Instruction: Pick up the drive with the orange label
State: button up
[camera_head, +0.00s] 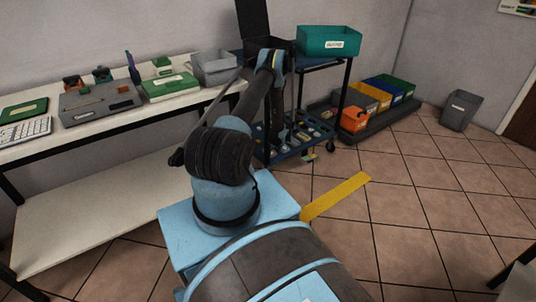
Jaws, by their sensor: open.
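My arm rises from its light blue base, bends at a blue joint near the cart's top, and comes down in front of the cart. My gripper (283,143) is at its lower end, low by the cart's lower shelf; it is small and dark here, and its fingers are hard to make out. I see nothing clearly held in it. I cannot pick out a drive with an orange label for certain. Several small items lie on the blue lower shelf (318,139), partly hidden by my arm. A grey flat case (112,101) on the bench has a small orange mark.
The white bench (150,108) at left carries a keyboard (25,132), a green-topped box (170,87) and a grey bin (213,67). A teal bin (328,42) tops the cart. Coloured bins, including an orange one (353,119), stand behind right.

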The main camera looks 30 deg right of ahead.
jog(key=shift+w+f, duration=0.15)
jog(key=shift+f, duration=0.2)
jog(key=shift+c, duration=0.5)
jog(key=c, duration=0.8)
jog(key=shift+r, duration=0.15)
